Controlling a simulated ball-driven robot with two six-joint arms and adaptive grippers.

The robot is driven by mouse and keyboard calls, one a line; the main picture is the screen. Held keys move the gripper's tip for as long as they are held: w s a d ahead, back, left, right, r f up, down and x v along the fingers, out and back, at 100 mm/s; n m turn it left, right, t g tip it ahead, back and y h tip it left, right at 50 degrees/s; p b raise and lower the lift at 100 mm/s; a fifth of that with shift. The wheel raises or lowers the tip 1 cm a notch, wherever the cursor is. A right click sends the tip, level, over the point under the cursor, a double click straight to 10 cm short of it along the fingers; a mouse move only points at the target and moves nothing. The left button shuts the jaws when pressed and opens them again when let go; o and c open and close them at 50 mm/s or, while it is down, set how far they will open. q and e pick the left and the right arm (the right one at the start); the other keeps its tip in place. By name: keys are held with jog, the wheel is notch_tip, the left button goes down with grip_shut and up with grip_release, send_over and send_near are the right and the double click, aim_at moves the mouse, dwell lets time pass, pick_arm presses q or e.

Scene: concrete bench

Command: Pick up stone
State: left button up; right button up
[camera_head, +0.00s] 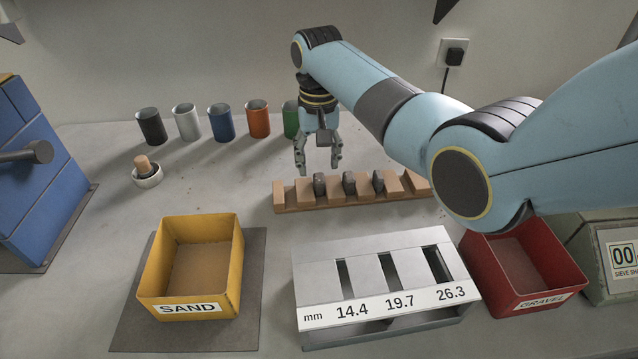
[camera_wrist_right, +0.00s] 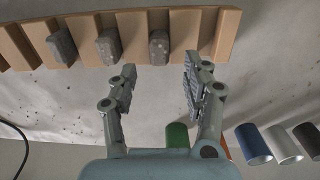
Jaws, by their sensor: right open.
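Three dark grey stones sit in the slots of a brown notched rack: the left stone (camera_head: 319,184), the middle stone (camera_head: 349,182) and the right stone (camera_head: 378,181). In the right wrist view the stones run along the top, with one stone (camera_wrist_right: 159,46) nearest the space between the fingers. The rack (camera_head: 279,199) lies behind the grey sieve box. My right gripper (camera_head: 318,170) points down with its fingers apart and empty, above and just behind the rack's left half. In the right wrist view my right gripper (camera_wrist_right: 158,85) is also open. My left gripper is not in view.
A grey sieve box (camera_head: 312,262) with slots marked 14.4, 19.7 and 26.3 stands in front. A yellow SAND bin (camera_head: 157,264) is left, a red GRAVEL bin (camera_head: 569,268) right. Several cups, including an orange cup (camera_head: 258,120), line the back. A small white bowl (camera_head: 149,179) stands left.

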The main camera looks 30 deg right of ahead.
aim_at(319, 174)
notch_tip(319, 174, down, 4)
jog(key=shift+s+r, duration=0.15)
jog(key=shift+r, duration=0.05)
jog(key=shift+c, duration=0.3)
grip_shut()
